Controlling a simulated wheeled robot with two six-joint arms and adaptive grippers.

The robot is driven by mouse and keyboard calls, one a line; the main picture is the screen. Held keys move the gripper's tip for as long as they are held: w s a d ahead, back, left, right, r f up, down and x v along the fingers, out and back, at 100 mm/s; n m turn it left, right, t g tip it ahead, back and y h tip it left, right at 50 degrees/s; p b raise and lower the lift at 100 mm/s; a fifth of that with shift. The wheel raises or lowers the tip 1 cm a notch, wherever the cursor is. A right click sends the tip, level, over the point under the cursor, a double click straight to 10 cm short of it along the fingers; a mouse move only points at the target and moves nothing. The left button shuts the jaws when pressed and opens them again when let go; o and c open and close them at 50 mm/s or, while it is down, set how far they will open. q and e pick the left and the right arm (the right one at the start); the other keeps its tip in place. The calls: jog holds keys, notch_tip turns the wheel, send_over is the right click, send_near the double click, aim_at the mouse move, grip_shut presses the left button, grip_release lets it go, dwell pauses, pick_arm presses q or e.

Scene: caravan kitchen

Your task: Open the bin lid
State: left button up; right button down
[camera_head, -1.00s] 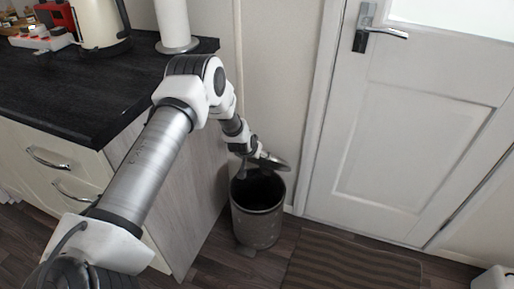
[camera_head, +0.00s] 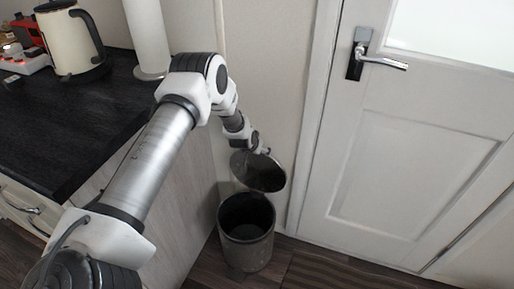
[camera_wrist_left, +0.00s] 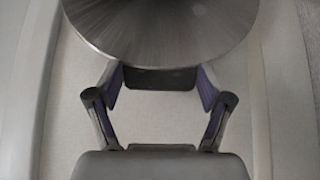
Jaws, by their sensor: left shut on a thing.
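The grey metal bin (camera_head: 247,250) stands on the floor between the counter side and the white door, and its dark inside shows from above. Its round lid (camera_head: 262,172) is raised above the bin's back, tilted steeply with its dark underside toward the head camera. My left gripper (camera_head: 258,149) is at the lid's upper edge. In the left wrist view the gripper (camera_wrist_left: 160,80) is shut on the dark tab at the edge of the brushed metal lid (camera_wrist_left: 160,25). My right gripper is in neither view.
The counter (camera_head: 70,125) with its wooden side panel stands left of the bin, under my left arm. A kettle (camera_head: 70,42) and a white roll (camera_head: 146,38) stand on it. The white door (camera_head: 400,150) is on the right. A striped mat (camera_head: 335,272) lies before it.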

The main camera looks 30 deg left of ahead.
pick_arm(q)
jog(key=shift+w+a+r, duration=0.1)
jog(key=shift+w+r, duration=0.15)
jog(key=shift+w, duration=0.1)
jog(key=o, duration=1.6)
jog(key=shift+w+f, duration=0.15)
jog(key=shift+f, duration=0.05)
jog(key=shift+w+f, duration=0.1)
jog(key=shift+f, duration=0.15)
jog(key=shift+s+r, duration=0.25)
jog(key=shift+r, duration=0.05)
jog(key=v, duration=1.1)
jog(key=shift+s+r, duration=0.15)
